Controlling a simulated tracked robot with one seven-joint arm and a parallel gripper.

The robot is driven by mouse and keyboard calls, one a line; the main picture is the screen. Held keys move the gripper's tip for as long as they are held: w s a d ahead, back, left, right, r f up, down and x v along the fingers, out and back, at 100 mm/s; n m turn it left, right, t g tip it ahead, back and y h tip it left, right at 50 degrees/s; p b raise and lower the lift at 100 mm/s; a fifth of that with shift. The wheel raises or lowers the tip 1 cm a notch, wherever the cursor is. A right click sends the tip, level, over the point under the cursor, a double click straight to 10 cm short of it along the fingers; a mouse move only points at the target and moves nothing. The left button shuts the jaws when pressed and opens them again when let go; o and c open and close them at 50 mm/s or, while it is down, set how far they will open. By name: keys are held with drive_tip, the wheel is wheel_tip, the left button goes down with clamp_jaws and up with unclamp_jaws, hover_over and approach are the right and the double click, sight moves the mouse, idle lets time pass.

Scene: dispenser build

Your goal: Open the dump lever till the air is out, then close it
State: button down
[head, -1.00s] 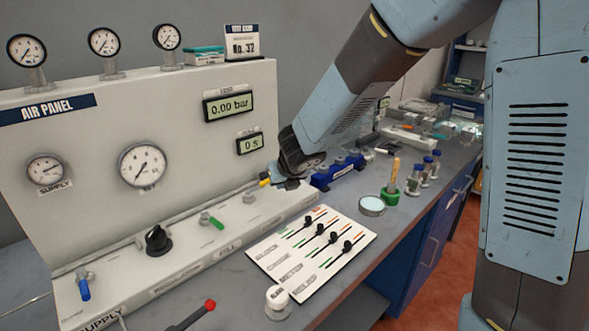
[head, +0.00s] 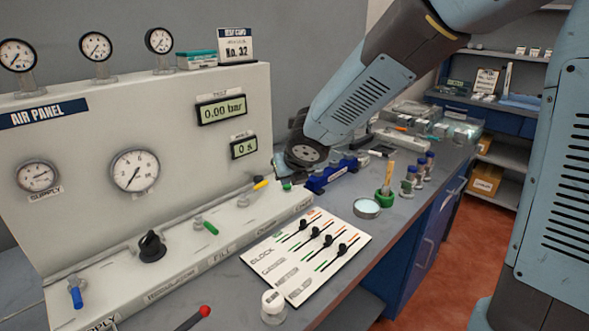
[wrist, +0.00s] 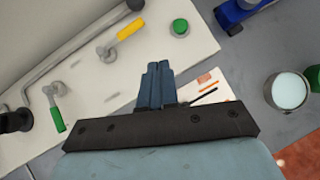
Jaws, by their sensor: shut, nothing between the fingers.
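The yellow lever (head: 260,185) sits on the air panel's sloped front, between the green fill lever (head: 210,228) and a green button (head: 286,186). Its handle points right and slightly up in the head view. It also shows in the wrist view (wrist: 130,29). Its printed label is too blurred to read surely. The upper display (head: 221,108) reads 0.00 bar and the lower one (head: 243,147) 0 s. My gripper (wrist: 158,66) is shut and empty, apart from the yellow lever, with its fingers below the lever and button in the wrist view. My arm hides the fingers in the head view.
A black knob (head: 152,246) and a blue supply lever (head: 75,297) stand farther left. A white slider board (head: 305,252) lies in front. A blue rack (head: 330,175), a round dish (head: 366,208) and a green-based holder (head: 384,199) stand to the right.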

drive_tip(key=shift+w+d+v, duration=0.15)
drive_tip(key=shift+d+v, duration=0.05)
drive_tip(key=shift+v, duration=0.85)
drive_tip(key=shift+w+d+v, duration=0.1)
drive_tip(key=shift+d+v, duration=0.15)
drive_tip(key=shift+v, duration=0.75)
drive_tip(key=shift+r, duration=0.1)
drive_tip(key=shift+d, duration=0.1)
drive_tip(key=s+d+r+m+h, duration=0.2)
drive_tip(key=s+d+r+m, duration=0.15)
drive_tip(key=d+m, duration=0.55)
drive_tip(key=s+d+r+m+h, duration=0.1)
drive_tip(key=s+d+r+m, duration=0.25)
drive_tip(key=d+m, duration=0.55)
drive_tip(key=s+d+r+m, duration=0.1)
drive_tip(key=s+d+m, duration=0.3)
drive_tip(key=s+m, duration=0.3)
drive_tip(key=s+d+r+m+g, duration=0.1)
drive_tip(key=s+d+m, duration=0.3)
drive_tip(key=m, duration=1.2)
drive_tip(key=s, duration=0.2)
drive_tip(key=shift+s, duration=0.4)
